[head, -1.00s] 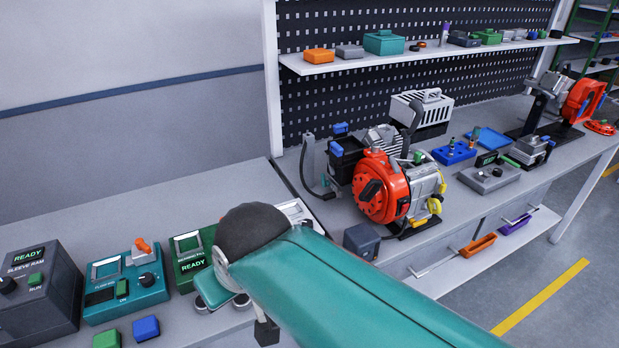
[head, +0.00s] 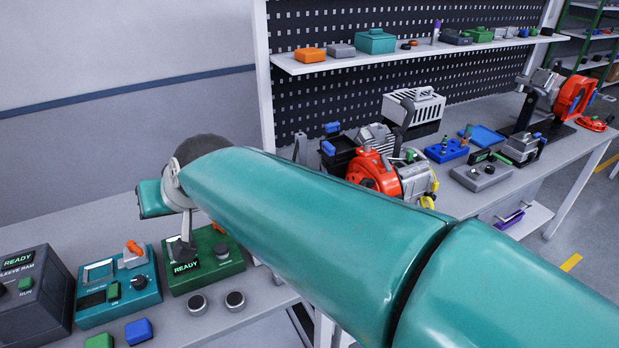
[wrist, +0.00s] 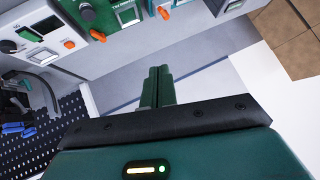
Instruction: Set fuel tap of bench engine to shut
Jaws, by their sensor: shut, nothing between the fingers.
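The bench engine (head: 375,172) has a red housing with grey and yellow parts and stands on the far bench in the head view. My arm crosses in front and hides its lower part. I cannot single out its fuel tap or tell the tap's setting. In the wrist view my gripper (wrist: 160,72) has its dark green fingers together and empty, apart from the devices on the near bench. The engine is not clearly recognisable in that view. In the head view my forearm end is over the near bench, left of the engine.
A green device reading READY (head: 205,262), a teal device (head: 118,287) and a dark box (head: 38,292) line the near bench. Behind the engine are a pegboard and a loaded shelf (head: 400,55). A blue block (head: 445,150) and a grey unit (head: 482,175) lie to its right.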

